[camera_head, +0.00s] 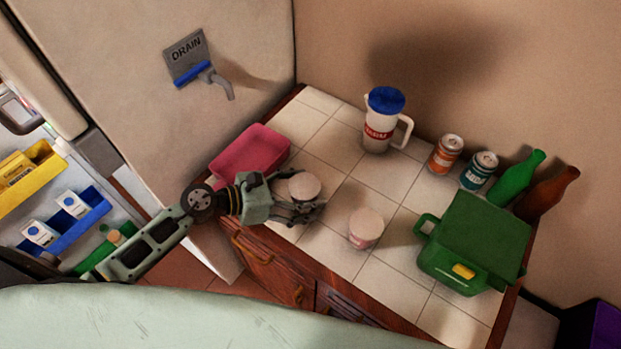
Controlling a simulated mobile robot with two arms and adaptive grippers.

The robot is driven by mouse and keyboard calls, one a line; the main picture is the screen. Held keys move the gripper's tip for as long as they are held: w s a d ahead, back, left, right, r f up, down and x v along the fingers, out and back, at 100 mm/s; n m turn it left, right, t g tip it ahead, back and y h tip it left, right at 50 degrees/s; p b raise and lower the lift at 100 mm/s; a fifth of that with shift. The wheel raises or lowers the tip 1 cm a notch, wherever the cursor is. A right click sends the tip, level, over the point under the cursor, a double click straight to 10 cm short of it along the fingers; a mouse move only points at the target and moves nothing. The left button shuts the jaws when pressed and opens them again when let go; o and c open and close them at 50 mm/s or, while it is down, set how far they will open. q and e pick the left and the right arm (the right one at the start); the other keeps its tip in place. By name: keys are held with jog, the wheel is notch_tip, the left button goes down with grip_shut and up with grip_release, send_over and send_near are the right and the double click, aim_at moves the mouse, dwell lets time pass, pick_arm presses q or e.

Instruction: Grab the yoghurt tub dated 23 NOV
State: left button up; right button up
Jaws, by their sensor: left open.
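Two white-lidded yoghurt tubs stand on the tiled counter. One tub (304,186) is at my left gripper (308,207); the other tub (366,228) stands apart, to the right and nearer the front edge. My left gripper is open, with its fingers close around or beside the first tub and hiding its lower part. I cannot tell whether the fingers touch it. The date on either tub is too small to read. My right gripper is not in view.
A blue-lidded jug (381,122), an orange can (446,154), a teal can (479,170), green bottle (515,179), brown bottle (548,194) and green box (476,240) stand farther right. Tiles between tubs and jug are clear.

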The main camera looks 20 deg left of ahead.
pick_arm(q)
jog(key=shift+w+d+f, duration=0.2)
jog(key=shift+w+f, duration=0.05)
jog(key=shift+w, duration=0.05)
jog(key=shift+d, duration=0.1)
jog(key=shift+s+r, duration=0.15)
jog(key=shift+s, duration=0.2)
jog(key=shift+c, duration=0.7)
jog(key=shift+s+a+r, duration=0.1)
jog(key=shift+s+a, duration=0.1)
jog(key=shift+a, duration=0.1)
jog(key=c, duration=0.5)
jog(key=shift+w, duration=0.1)
jog(key=shift+c, duration=1.1)
jog(key=shift+d, duration=0.15)
jog(key=c, duration=0.4)
jog(key=shift+c, duration=0.5)
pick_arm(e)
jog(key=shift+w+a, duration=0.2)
